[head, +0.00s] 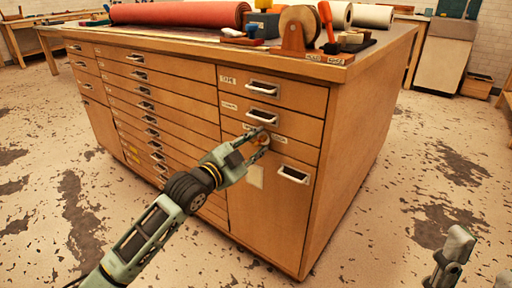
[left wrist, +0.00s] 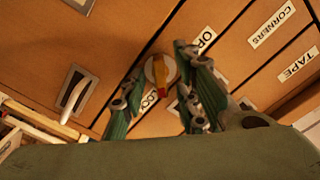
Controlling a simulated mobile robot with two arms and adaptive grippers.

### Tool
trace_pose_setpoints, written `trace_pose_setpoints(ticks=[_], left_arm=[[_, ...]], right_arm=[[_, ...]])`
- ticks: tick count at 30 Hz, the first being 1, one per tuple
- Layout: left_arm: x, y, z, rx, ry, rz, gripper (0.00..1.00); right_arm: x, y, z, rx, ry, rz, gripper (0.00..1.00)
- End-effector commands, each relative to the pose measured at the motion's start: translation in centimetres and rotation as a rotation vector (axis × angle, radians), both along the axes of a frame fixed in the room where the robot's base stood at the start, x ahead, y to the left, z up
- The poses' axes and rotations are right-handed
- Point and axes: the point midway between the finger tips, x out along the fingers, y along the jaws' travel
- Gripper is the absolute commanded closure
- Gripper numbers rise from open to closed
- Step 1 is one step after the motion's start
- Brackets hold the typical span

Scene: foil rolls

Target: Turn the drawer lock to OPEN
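The drawer lock (left wrist: 160,70) is a round pale knob with an orange-yellow bar on the cabinet front. In the left wrist view, a partly hidden OPEN label (left wrist: 203,40) is at its upper right and a partly hidden LOCK label (left wrist: 150,98) is below it. I cannot tell which label the bar points to. My left gripper (head: 260,138) is at the lock, just under the upper right drawers. In the left wrist view its green fingers are apart, one on each side of the knob; contact is not clear. My right gripper (head: 452,258) is partly in view at the lower right, away from the cabinet.
The wooden cabinet (head: 320,205) has many shallow drawers with metal handles. A door handle (head: 293,174) is right of the gripper. On top are a red roll (head: 180,14), a tape dispenser (head: 297,30) and pale rolls (head: 373,16). The floor on the right is clear.

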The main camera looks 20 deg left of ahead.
Motion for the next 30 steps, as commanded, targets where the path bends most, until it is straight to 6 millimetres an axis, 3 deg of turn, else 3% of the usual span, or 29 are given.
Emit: trace_pose_setpoints(ticks=[11,21,30], left_arm=[[0.58,-0.26,0.0,0.0,0.001,-0.001,0.71],[0.57,-0.21,0.04,0.0,0.0,0.0,1.0],[0.59,-0.15,0.16,-0.003,-0.001,0.001,1.0]], right_arm=[[0.04,0.02,-0.19,-0.001,0.002,0.0,0.6],[0.05,0.02,-0.2,-0.001,0.003,0.0,0.6],[0.05,0.02,-0.11,-0.001,0.003,0.0,0.6]])
